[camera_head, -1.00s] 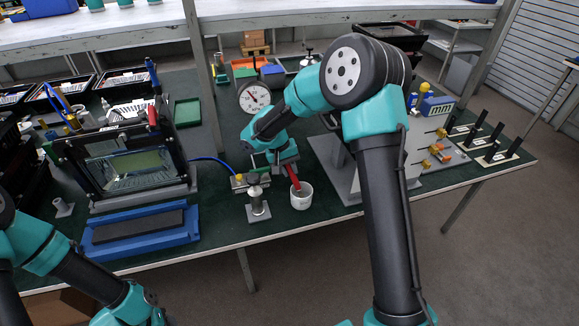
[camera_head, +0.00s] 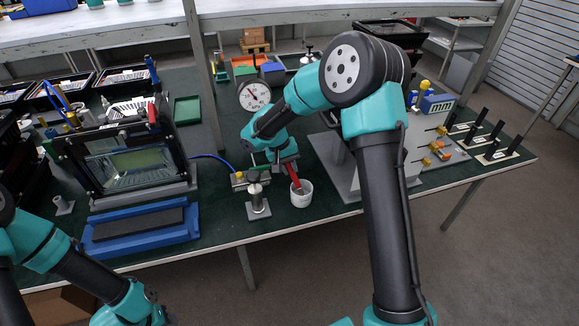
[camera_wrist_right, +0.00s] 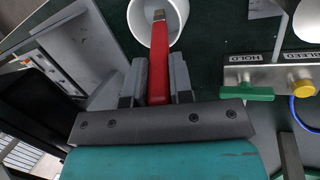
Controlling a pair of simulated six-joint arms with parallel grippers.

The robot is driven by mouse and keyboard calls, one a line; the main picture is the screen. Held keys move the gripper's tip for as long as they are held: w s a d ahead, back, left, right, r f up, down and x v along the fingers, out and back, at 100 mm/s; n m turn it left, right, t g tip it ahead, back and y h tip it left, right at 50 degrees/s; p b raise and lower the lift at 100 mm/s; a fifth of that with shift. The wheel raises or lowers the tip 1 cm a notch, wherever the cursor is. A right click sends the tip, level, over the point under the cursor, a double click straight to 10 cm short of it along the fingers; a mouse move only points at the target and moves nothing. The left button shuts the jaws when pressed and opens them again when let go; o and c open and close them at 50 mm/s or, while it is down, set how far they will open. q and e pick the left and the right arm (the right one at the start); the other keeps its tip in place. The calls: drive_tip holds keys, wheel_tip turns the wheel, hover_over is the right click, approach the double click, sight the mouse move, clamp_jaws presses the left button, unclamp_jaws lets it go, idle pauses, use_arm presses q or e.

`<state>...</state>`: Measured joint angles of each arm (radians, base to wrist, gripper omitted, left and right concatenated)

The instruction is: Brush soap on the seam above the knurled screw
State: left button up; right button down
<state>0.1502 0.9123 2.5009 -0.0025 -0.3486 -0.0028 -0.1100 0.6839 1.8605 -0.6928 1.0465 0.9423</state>
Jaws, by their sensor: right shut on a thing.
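My right gripper (camera_head: 288,169) is shut on a red-handled brush (camera_head: 295,178). In the right wrist view the red handle (camera_wrist_right: 159,60) runs between the fingers and its far end reaches into a white cup (camera_wrist_right: 178,22). The cup (camera_head: 301,197) stands near the table's front edge, and the bristles are hidden inside it. A glass-fronted floodlight housing (camera_head: 125,165) stands in a dark frame at left. I cannot make out its seam or the knurled screw at this size. My left gripper (camera_head: 150,312) is at the bottom left, away from the table; its jaws are not clear.
A valve block with a green lever (camera_wrist_right: 246,92) and a yellow knob (camera_wrist_right: 303,88) is beside the cup. A dial gauge (camera_head: 254,96) stands behind. A blue tray with a dark pad (camera_head: 140,243) lies before the housing. A grey panel with yellow fittings (camera_head: 433,150) is at right.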

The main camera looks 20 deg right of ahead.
drive_tip(key=shift+f, duration=0.45)
idle(1.5)
drive_tip(key=shift+r, duration=0.15)
drive_tip(key=shift+r, duration=3.45)
drive_tip(key=a+f, duration=0.2)
drive_tip(key=a, duration=0.4)
drive_tip(key=shift+w+a+f, duration=0.2)
drive_tip(key=shift+f, duration=0.2)
